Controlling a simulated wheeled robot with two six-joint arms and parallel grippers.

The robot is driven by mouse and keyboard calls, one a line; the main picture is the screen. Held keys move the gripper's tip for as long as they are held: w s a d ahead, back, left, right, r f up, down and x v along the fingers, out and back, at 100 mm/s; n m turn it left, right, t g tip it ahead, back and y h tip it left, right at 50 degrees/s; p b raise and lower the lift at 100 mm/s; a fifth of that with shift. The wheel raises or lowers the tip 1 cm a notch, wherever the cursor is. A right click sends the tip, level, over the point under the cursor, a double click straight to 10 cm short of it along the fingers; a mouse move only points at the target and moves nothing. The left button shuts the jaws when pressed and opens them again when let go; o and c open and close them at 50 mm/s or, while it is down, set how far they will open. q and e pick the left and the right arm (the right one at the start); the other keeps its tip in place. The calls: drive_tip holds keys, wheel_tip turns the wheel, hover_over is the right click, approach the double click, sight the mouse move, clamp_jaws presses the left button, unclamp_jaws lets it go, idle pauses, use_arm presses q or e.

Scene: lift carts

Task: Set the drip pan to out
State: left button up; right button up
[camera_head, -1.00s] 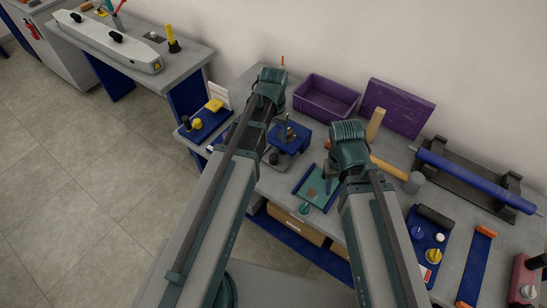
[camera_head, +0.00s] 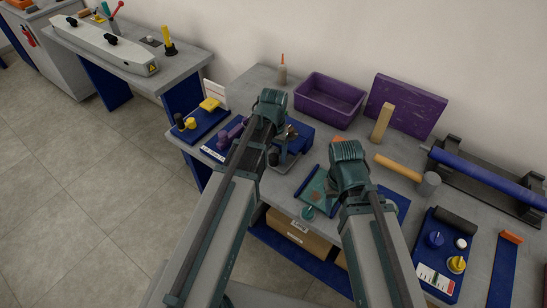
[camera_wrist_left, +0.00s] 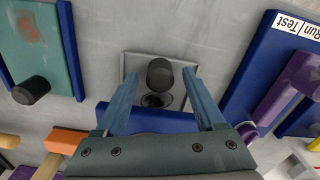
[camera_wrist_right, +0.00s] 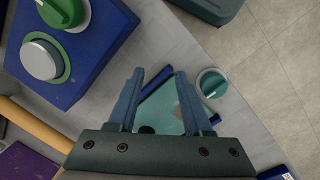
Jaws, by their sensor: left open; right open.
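A small grey square pan (camera_wrist_left: 133,66) with a black knob (camera_wrist_left: 160,72) lies in front of a blue stand (camera_wrist_left: 150,120) in the left wrist view; I take it for the drip pan. In the head view my left arm partly hides the pan and the blue stand (camera_head: 304,135). My left gripper (camera_wrist_left: 156,76) is open, with its fingertips on either side of the knob in the picture; I cannot tell whether they touch it. My right gripper (camera_wrist_right: 158,70) is open and empty above a stained teal plate (camera_wrist_right: 162,107) between blue rails, also in the head view (camera_head: 316,188).
A purple bin (camera_head: 330,100), a purple board (camera_head: 405,105) and a mallet (camera_head: 400,168) lie behind. A blue panel with yellow knobs (camera_head: 200,120) stands at left, a blue roller (camera_head: 490,175) at right. A green round knob (camera_head: 307,213) is by the bench's front edge.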

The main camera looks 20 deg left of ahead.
use_arm(q)
clamp_jaws()
idle(1.4)
